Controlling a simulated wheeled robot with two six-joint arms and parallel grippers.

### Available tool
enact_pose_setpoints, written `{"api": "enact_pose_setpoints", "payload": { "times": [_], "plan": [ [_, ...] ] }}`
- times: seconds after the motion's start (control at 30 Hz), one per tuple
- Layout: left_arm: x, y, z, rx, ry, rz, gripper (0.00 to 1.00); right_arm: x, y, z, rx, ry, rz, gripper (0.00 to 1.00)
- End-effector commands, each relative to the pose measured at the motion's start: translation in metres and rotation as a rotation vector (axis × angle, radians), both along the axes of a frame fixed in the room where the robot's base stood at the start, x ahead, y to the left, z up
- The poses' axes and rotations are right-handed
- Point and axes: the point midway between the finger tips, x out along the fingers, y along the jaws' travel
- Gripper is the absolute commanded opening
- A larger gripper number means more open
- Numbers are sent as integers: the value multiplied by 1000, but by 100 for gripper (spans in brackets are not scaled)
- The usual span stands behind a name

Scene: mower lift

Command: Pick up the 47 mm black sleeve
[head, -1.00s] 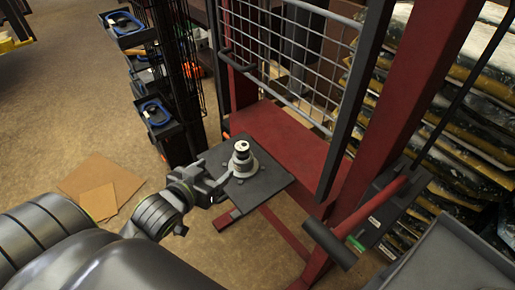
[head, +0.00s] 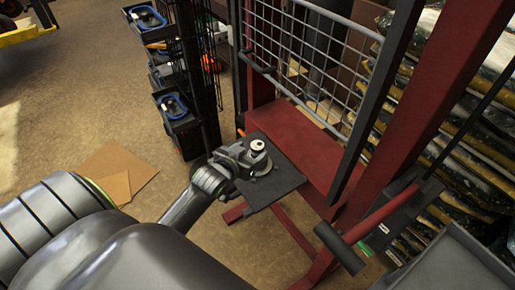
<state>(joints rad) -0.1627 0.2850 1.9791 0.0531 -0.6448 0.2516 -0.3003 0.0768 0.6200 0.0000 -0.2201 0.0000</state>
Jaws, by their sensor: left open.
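My left gripper (head: 247,158) is open at the pale round stack (head: 258,146) on the dark square plate (head: 277,187) of the red press frame. Its fingers appear beside the stack's lower part; I cannot tell whether they touch it. The stack stands upright and has a dark spot on top. The gripper hides its left side. A 47 mm black sleeve cannot be told apart from the dark parts here at this size. My right gripper is not in view.
A red post (head: 415,115) and wire mesh guard (head: 315,60) stand behind and right of the plate. A red lever with a black grip (head: 338,247) sticks out at the right. Dark bins (head: 178,120) stand left. Cardboard (head: 117,170) lies on open floor.

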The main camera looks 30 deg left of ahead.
Motion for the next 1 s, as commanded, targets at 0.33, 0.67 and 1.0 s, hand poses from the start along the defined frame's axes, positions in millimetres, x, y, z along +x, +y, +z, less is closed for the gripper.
{"api": "enact_pose_setpoints", "payload": {
  "times": [0.33,0.67,1.0],
  "plan": [
    [30,-2,-19,0,0,0,64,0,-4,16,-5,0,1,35],
    [43,-1,-27,0,0,0,64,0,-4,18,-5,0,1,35],
    [43,-1,-27,0,0,0,38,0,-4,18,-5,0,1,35]
  ]
}}
